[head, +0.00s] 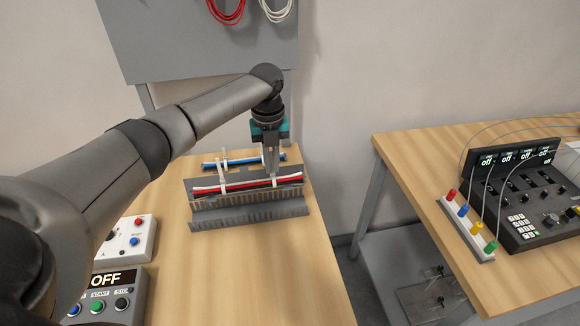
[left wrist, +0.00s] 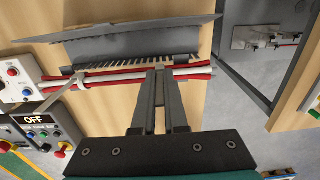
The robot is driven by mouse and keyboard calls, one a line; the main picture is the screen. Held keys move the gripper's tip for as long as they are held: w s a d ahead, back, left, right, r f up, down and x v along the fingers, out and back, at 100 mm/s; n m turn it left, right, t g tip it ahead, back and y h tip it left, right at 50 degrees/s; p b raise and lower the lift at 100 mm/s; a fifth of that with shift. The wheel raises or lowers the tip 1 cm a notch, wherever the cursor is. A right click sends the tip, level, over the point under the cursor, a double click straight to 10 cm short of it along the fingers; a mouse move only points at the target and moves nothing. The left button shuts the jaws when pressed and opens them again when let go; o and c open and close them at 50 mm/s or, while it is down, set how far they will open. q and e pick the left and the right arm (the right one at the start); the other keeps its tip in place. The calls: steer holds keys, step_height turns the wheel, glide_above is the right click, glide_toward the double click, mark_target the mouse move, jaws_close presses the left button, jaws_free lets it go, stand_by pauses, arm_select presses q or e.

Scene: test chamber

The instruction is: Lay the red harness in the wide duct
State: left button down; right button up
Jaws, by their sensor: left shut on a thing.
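The red harness (head: 240,187) is a long bundle of red and white wires with pale ties. It lies level along the far side of a grey slotted duct (head: 255,211). My left gripper (head: 273,175) points down and is shut on the harness toward its right end. In the left wrist view the fingers (left wrist: 160,76) reach the red harness (left wrist: 115,80), beside the comb-like slots of the duct (left wrist: 140,44). I cannot tell whether the harness is inside the duct or just above it.
A blue harness (head: 232,162) lies behind on the wooden table (head: 310,260). A white button box (head: 131,238) and an OFF control box (head: 116,296) stand at left. Red and white coils (head: 228,10) hang on the back panel. A second table (head: 430,170) with an instrument is at right.

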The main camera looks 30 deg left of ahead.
arm_select(q)
steer(key=shift+w+a+f, duration=0.2)
steer(key=shift+a+f, duration=0.05)
steer(key=shift+a, duration=0.2)
steer(key=shift+w+a+f, duration=0.2)
steer(key=shift+a+f, duration=0.05)
steer(key=shift+a, duration=0.2)
steer(key=shift+f+b, duration=1.6)
steer(key=shift+f, duration=1.4)
steer(key=shift+f+b, duration=1.65)
steer(key=shift+f, duration=0.7)
steer(key=c, duration=0.9)
jaws_free()
